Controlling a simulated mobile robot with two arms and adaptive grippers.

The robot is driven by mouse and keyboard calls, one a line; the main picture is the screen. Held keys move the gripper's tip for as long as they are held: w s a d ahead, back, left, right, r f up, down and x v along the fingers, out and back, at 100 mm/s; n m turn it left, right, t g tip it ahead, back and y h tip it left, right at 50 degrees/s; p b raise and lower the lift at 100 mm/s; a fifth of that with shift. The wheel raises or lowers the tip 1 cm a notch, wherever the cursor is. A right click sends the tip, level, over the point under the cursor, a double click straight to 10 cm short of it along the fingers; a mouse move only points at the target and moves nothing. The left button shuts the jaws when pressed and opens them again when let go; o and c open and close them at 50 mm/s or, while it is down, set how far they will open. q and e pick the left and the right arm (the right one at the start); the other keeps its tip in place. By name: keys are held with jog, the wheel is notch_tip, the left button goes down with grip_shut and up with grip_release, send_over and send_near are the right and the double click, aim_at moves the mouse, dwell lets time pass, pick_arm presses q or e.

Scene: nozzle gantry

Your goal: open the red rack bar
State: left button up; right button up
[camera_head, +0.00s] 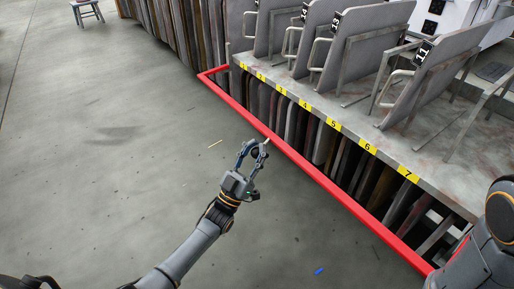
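The red rack bar (318,177) is a long thin rail in front of the grey rack, running diagonally from upper left to lower right. At its far end a short red arm turns back to the rack. My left gripper (259,143) is near the middle of the bar, on its open-floor side. Its fingers look parted, with a gap between them and nothing seen in it. Whether a fingertip touches the bar, I cannot tell. My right arm shows at the lower right, near the bar's near end; its gripper is out of view.
The rack (440,182) has yellow numbered labels along its edge and upright panels stored below. Grey plates with handles stand on top (425,85). A small stool (87,10) is far at the upper left.

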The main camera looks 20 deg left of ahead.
pick_arm(q)
jog(key=shift+o, duration=1.4)
jog(key=v, duration=1.2)
jog(key=shift+a, duration=0.1)
